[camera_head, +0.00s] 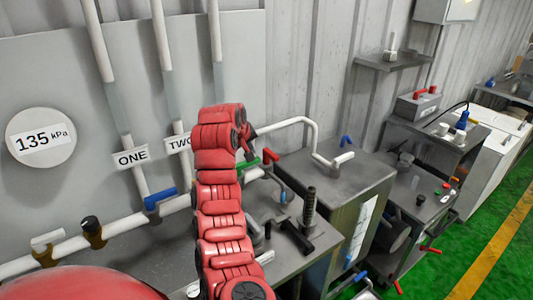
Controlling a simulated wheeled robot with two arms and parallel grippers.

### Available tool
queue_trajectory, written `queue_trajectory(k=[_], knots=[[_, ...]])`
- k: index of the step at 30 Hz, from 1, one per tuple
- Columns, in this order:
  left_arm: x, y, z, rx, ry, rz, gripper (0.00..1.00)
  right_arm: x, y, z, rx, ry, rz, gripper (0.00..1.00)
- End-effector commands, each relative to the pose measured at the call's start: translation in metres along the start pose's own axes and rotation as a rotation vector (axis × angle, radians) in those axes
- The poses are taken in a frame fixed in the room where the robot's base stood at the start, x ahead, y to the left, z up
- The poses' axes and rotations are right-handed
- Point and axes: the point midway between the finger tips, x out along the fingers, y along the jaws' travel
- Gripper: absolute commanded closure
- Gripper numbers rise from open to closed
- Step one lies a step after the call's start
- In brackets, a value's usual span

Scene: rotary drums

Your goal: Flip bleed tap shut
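Several taps sit on the white pipework, and I cannot tell from the picture which is the bleed tap. A blue-handled tap (160,198) is under the ONE and TWO labels. A black-topped brass tap (92,228) and a white-handled brass tap (46,243) are further left. A red-handled tap (270,156) is just right of my raised red arm, with a green part (248,164) beside it. That arm, seemingly my right, rises from the bottom. Its dark gripper end (247,146) is small and partly hidden near the red handle; contact and finger opening are unclear. No left gripper shows.
A round gauge (41,138) reads 135 kPa. A threaded post (309,208) stands on the grey bench right of my arm. A grey tank (345,190) with a bent white pipe (300,124) stands beyond. Green floor (480,250) is open at the right.

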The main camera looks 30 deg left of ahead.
Motion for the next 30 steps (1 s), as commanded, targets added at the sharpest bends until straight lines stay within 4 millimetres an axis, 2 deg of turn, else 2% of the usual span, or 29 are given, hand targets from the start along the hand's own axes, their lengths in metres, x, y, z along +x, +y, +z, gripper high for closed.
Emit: queue_trajectory(k=[10,14,19,24,30], knots=[[-0.002,0.000,0.001,-0.004,-0.009,-0.001,1.00,0.000,0.000,0.000,0.000,0.000,0.000,0.47],[0.004,0.000,0.001,-0.004,-0.011,-0.003,1.00,0.006,0.000,-0.001,0.000,0.000,0.000,0.47],[0.027,0.002,0.000,-0.004,-0.013,-0.001,1.00,0.024,0.001,-0.004,0.000,0.000,0.000,0.47],[0.063,0.002,0.000,-0.007,-0.015,-0.001,1.00,0.044,0.002,-0.007,0.000,0.000,0.000,0.47],[0.098,0.002,0.001,-0.004,-0.012,-0.002,1.00,0.060,0.003,-0.010,0.000,0.000,0.000,0.47]])
